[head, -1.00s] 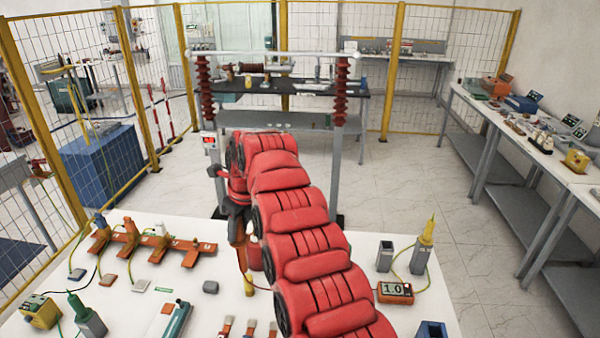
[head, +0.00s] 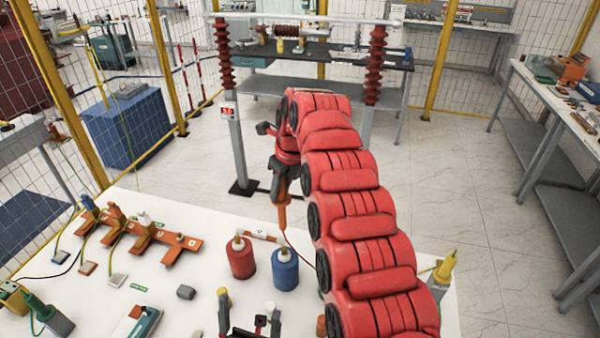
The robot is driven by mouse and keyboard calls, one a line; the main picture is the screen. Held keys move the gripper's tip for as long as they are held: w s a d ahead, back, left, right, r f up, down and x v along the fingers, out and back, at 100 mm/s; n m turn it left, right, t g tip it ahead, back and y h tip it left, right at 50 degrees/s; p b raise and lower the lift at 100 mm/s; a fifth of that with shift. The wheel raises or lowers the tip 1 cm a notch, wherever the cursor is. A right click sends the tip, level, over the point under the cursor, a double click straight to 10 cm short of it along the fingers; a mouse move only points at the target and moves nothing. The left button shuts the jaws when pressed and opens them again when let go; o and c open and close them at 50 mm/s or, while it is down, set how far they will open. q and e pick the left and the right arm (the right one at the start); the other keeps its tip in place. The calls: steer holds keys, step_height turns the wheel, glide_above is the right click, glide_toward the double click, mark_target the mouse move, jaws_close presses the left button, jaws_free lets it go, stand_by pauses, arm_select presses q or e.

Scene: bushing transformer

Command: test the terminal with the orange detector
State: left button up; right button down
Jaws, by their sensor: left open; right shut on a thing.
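My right gripper (head: 284,172) is shut on the orange detector (head: 282,212), which hangs tip down above the far edge of the white table. A thin cable runs from it toward the table. Below the tip stand a red cylinder (head: 242,262) and a blue cylinder (head: 285,274), each with a pale top. The tip looks apart from both. On the left lies an orange cross-shaped terminal board (head: 140,237) with several posts. Which terminal is meant, I cannot tell. My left gripper (head: 248,318) is open and empty at the bottom edge, partly cut off.
My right arm covers the table's right part. A yellow probe (head: 446,266) stands at the right edge. A grey-green clamp (head: 50,316) and a teal instrument (head: 140,325) lie front left. A metal frame with red insulators (head: 375,65) stands beyond the table.

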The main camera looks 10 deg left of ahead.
mark_target(282, 208)
steer(key=shift+r, duration=0.1)
steer(key=shift+a+r, duration=0.1)
steer(key=shift+r, duration=0.05)
stand_by(0.3)
step_height(282, 208, down, 2)
steer(key=shift+f+b, duration=0.25)
steer(key=shift+b, duration=0.85)
steer(key=shift+f+b, duration=0.9)
steer(key=shift+f, duration=0.3)
steer(key=shift+f+b, duration=0.85)
steer(key=shift+f, duration=0.1)
steer(key=shift+f+b, duration=0.3)
steer(key=shift+f, duration=0.1)
steer(key=shift+r, duration=0.15)
stand_by(0.4)
